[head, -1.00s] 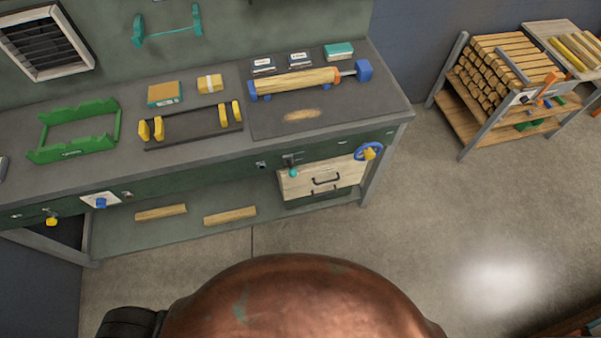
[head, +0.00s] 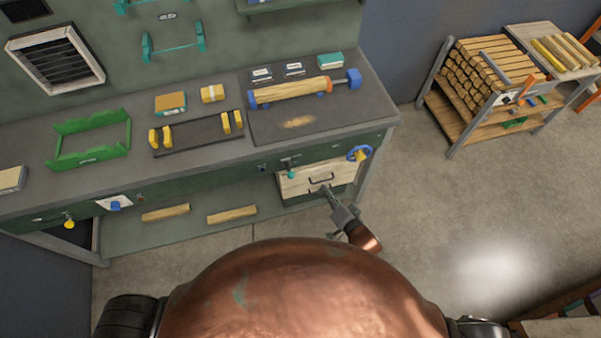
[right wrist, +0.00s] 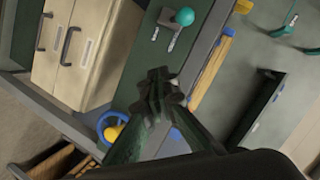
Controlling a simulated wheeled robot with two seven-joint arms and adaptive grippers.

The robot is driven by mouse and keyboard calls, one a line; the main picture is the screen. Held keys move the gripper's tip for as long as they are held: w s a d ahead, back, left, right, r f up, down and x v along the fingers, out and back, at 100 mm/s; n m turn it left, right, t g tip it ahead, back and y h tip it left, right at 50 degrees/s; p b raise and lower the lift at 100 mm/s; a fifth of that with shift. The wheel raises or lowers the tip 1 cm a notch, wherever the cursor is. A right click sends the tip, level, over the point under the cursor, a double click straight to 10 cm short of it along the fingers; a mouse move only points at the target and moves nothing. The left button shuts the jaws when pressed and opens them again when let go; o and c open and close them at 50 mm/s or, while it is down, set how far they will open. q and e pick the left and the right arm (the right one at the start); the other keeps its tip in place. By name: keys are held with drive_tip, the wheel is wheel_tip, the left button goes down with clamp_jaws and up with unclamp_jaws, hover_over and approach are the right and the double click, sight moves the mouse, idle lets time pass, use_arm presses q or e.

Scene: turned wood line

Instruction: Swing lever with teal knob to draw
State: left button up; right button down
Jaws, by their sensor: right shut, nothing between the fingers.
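The lever with the teal knob (head: 291,174) is on the bench's green front panel, above the wooden drawers. My right gripper (head: 326,190) is in front of the drawers, below and to the right of the knob in the head view. In the right wrist view my right gripper (right wrist: 160,82) is shut and empty, apart from the knob. My left gripper is not in view.
The wooden drawers (head: 303,182) have dark handles. A blue handwheel with a yellow grip (head: 360,154) is to the right of the lever. The workbench (head: 215,152) holds a green frame (head: 88,140) and a wooden cylinder (head: 290,92).

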sight(289, 170)
drive_tip(key=shift+y, duration=0.4)
drive_tip(key=r, duration=0.1)
drive_tip(key=a+r, duration=0.1)
drive_tip(key=r, duration=0.2)
drive_tip(key=shift+a+r, duration=0.25)
drive_tip(key=shift+a, duration=0.1)
drive_tip(key=w+a+f+b, duration=0.1)
drive_tip(key=w+a+f, duration=0.4)
drive_tip(key=a, duration=0.3)
drive_tip(key=shift+w, duration=0.8)
drive_tip(key=shift+f, duration=0.15)
